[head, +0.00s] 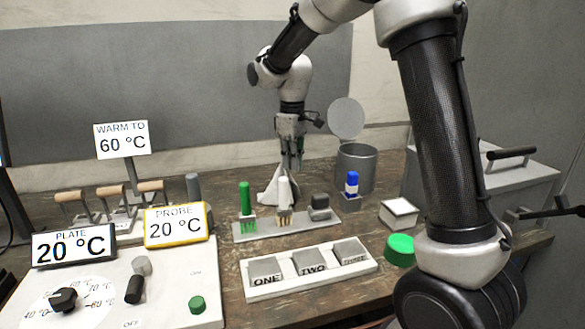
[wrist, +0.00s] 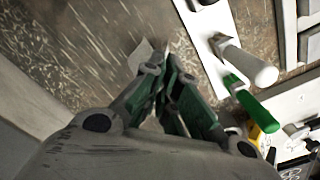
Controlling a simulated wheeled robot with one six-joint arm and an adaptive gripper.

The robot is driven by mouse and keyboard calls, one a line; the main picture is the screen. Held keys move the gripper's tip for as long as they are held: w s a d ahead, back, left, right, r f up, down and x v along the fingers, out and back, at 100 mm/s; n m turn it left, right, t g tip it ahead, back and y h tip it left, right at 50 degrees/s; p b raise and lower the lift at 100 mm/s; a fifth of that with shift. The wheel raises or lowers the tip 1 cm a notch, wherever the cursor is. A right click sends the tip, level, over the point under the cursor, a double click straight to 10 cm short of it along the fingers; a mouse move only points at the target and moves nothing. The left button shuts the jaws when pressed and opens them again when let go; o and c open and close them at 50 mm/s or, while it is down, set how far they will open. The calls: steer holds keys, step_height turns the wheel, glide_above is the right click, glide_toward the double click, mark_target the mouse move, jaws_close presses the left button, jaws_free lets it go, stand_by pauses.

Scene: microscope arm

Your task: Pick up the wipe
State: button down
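The wipe (head: 268,189) is a white, crumpled cloth standing in a tent-like shape behind the tool tray in the head view. My gripper (head: 291,163) points down at the wipe's peak, slightly to its right. In the wrist view, the green-grey fingers of my gripper (wrist: 165,68) come nearly together at their tips. A pale piece of the wipe (wrist: 139,57) shows beside and just beyond the tips. The fingers look shut on its top, and they hide most of it. Whether its lower edge still touches the table is unclear.
A grey tray (head: 243,235) holds a green-handled brush (head: 245,198), a white-handled brush (head: 283,190) and a grey block. A blue-capped item (head: 351,184) and an open metal canister (head: 356,168) stand to the right. A control panel (head: 105,290) fills the front left.

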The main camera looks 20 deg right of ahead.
step_height(320, 180, up, 9)
stand_by(0.3)
steer(key=shift+f, duration=0.15)
stand_by(1.1)
